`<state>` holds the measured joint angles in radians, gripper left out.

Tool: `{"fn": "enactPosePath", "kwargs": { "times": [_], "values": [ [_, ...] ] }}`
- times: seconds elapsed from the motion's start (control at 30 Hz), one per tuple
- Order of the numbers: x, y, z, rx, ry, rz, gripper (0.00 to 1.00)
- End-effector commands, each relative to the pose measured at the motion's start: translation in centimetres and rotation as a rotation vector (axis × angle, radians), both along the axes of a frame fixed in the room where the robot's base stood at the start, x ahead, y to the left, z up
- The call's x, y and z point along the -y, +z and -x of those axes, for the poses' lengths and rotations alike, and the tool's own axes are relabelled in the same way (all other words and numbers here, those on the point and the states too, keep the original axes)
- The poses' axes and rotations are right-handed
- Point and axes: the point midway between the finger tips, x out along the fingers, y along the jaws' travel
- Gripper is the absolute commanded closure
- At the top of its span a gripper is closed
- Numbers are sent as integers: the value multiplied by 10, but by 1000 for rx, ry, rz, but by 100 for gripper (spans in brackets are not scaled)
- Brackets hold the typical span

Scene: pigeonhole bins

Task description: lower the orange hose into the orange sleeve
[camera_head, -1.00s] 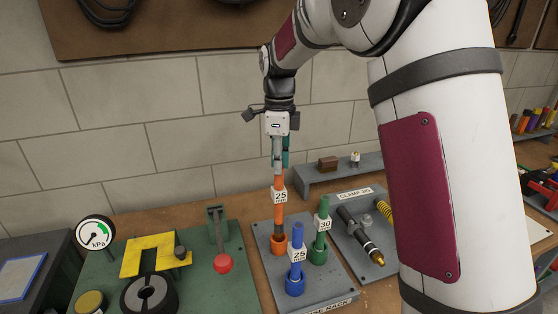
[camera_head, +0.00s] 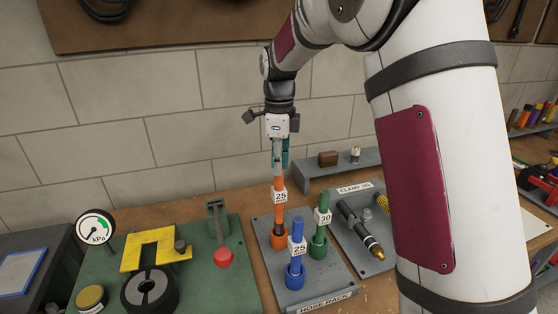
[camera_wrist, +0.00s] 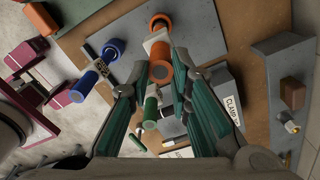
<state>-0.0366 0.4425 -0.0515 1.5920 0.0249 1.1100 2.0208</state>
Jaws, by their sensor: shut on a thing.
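The orange hose (camera_head: 279,185) stands upright with a white tag marked 25. My gripper (camera_head: 279,160) is shut on its upper end from above. The hose's dark lower end meets the mouth of the orange sleeve (camera_head: 278,241) on the grey hose rack; how deep it sits inside is hidden. In the wrist view the hose's round top (camera_wrist: 160,73) shows between my fingers (camera_wrist: 155,90), with the orange sleeve (camera_wrist: 160,22) beyond it, roughly in line.
A blue hose (camera_head: 297,230) tagged 25 and a green hose (camera_head: 324,205) tagged 30 stand in their sleeves close to the right. A red-knobbed lever (camera_head: 223,256) is to the left. A clamp plate (camera_head: 346,191) and grey shelf (camera_head: 340,173) lie further right.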

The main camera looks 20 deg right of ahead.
Motion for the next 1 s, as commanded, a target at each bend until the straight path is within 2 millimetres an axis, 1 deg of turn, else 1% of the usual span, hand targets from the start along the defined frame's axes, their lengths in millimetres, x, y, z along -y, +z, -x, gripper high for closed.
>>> {"fn": "enactPosePath", "kwargs": {
  "times": [1.0],
  "values": [
    [0,-20,0,1,0,0,100]
  ]
}}
